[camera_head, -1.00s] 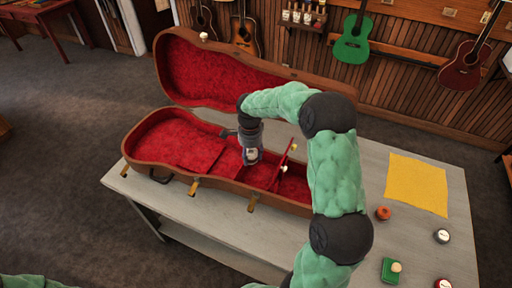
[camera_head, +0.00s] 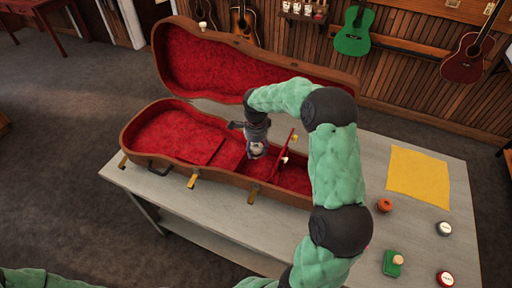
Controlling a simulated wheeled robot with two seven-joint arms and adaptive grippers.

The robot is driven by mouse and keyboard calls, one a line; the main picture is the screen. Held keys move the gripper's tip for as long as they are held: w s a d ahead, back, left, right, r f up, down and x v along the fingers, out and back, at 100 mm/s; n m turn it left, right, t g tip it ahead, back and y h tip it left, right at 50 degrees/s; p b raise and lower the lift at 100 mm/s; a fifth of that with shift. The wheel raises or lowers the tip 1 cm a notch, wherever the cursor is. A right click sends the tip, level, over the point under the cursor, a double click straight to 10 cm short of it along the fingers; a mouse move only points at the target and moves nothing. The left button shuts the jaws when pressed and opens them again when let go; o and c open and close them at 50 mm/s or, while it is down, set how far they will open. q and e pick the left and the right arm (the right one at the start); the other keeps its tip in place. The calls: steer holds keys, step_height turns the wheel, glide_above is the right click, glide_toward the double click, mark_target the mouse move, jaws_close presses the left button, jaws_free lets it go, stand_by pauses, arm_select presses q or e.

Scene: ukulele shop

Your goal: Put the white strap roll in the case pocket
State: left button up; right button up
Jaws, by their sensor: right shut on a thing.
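The ukulele case (camera_head: 158,165) lies open on the table with a red plush lining. Its pocket (camera_head: 262,168) is the compartment toward the neck end, with its red lid (camera_head: 281,156) standing raised. My right gripper (camera_head: 256,152) is over the pocket area, pointing down. It is shut on a small pale thing, which appears to be the white strap roll (camera_head: 256,149), mostly hidden by the fingers. I cannot tell whether the roll touches the pocket floor. My left gripper is out of view; only a bit of my left arm shows at bottom left.
On the right of the grey table (camera_head: 410,237) are a yellow cloth (camera_head: 419,178), an orange round thing (camera_head: 384,205), a white-topped tin (camera_head: 444,229), a green block with a knob (camera_head: 393,262) and a red-and-white tin (camera_head: 445,279). The case lid (camera_head: 200,70) stands open behind.

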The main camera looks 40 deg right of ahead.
steer(key=shift+f+b, duration=2.65)
steer(key=shift+f, duration=1.6)
steer(key=o, duration=1.3)
steer(key=o, duration=0.4)
steer(key=shift+r, duration=0.1)
steer(key=shift+r+p, duration=2.1)
steer(key=shift+r, duration=1.3)
